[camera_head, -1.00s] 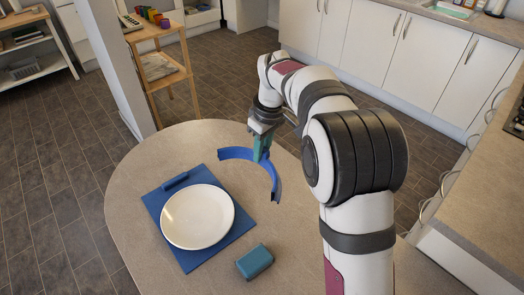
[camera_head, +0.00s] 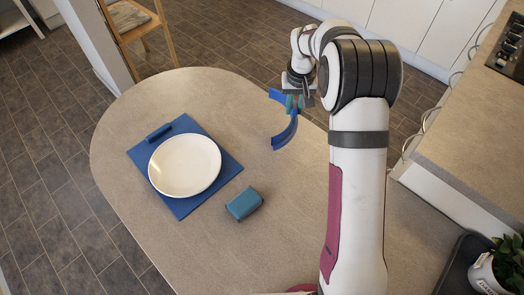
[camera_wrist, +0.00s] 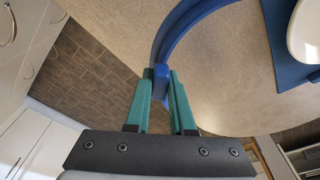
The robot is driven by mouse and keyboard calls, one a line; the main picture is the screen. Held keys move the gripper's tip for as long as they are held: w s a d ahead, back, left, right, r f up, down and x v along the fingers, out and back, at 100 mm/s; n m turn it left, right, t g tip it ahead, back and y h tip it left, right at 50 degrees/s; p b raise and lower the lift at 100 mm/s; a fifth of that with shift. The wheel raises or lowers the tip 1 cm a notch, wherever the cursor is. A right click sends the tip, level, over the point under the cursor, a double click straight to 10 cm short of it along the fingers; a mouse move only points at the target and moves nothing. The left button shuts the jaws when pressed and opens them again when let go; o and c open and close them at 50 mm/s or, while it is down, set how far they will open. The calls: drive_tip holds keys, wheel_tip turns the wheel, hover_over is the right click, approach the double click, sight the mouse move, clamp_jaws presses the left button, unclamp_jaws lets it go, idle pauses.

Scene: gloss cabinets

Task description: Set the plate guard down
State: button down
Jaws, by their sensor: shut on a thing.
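The blue curved plate guard (camera_head: 284,136) is in my gripper (camera_head: 297,102), over the table's far right edge in the head view. I cannot tell whether the guard touches the table. The white plate (camera_head: 185,165) lies on a blue mat (camera_head: 228,168), to the left of the guard and apart from it. The plate (camera_wrist: 306,35) is partly cut off in the wrist view.
A blue bar (camera_head: 158,132) lies at the mat's far edge. A teal block (camera_head: 244,203) sits on the table (camera_head: 130,110) right of the mat. The tabletop between the mat and the guard is clear. A potted plant (camera_head: 505,265) stands at lower right.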

drive_tip(key=w+a+f, duration=0.1)
drive_tip(key=a, duration=0.1)
drive_tip(key=w+a+f, duration=0.1)
drive_tip(key=a+f, duration=0.1)
drive_tip(key=w+a+f, duration=0.1)
drive_tip(key=a, duration=0.1)
drive_tip(key=shift+a+f, duration=0.2)
drive_tip(key=shift+a, duration=0.05)
drive_tip(key=shift+f, duration=1.9)
drive_tip(key=shift+f, duration=0.1)
drive_tip(key=c, duration=0.8)
unclamp_jaws()
drive_tip(key=shift+o, duration=0.2)
